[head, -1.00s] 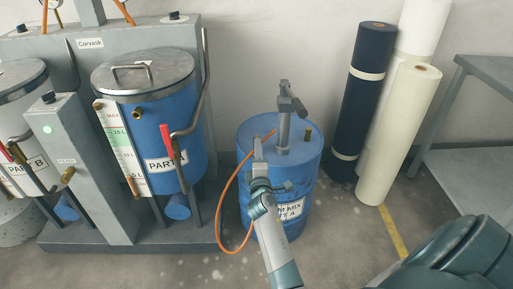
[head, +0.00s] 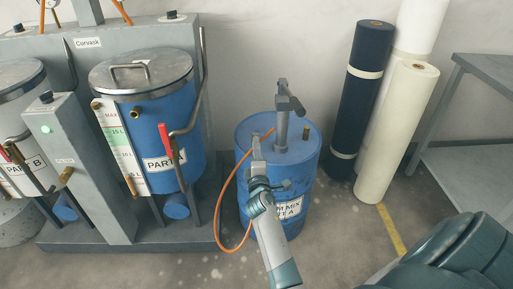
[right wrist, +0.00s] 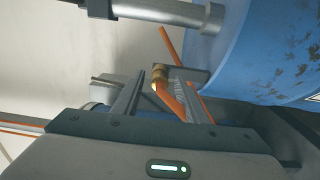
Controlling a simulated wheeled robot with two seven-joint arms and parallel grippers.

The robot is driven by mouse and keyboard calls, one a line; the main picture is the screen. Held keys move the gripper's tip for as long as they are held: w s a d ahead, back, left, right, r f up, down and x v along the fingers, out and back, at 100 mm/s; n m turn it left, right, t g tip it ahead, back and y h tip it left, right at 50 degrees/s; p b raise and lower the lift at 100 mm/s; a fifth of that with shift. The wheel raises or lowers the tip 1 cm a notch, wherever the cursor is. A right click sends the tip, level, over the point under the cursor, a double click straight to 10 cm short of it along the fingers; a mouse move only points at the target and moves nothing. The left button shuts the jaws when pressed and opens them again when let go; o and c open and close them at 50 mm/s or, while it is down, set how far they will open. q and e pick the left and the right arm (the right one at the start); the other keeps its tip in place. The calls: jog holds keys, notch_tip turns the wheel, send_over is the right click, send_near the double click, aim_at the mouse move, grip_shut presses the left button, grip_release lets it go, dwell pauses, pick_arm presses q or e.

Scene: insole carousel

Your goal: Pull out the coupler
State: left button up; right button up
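A brass coupler (right wrist: 159,75) on the end of an orange hose (right wrist: 172,100) shows in the right wrist view, between my two right fingers. Gaps show beside it, so my right gripper (right wrist: 160,85) looks open around it; whether one finger touches it I cannot tell. In the head view my right gripper (head: 257,150) is at the near left rim of the blue drum (head: 252,205), and the coupler is not distinguishable there. The hose (head: 219,205) loops down left of the drum. A grey pump (head: 283,120) stands on the drum's lid. My left gripper is out of view.
The dosing machine (head: 120,228) with a blue Part A tank (head: 182,110) stands left of the drum. Dark blue (head: 362,90) and white rolls (head: 395,130) lean on the wall to the right. A grey table (head: 480,160) stands far right. Floor in front is clear.

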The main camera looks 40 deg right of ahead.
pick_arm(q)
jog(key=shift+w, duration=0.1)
pick_arm(e)
jog(key=shift+c, duration=0.3)
grip_shut()
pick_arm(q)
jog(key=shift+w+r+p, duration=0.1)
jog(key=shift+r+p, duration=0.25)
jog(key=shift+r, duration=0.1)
pick_arm(e)
jog(key=shift+v, duration=2.95)
jog(key=shift+a, duration=0.1)
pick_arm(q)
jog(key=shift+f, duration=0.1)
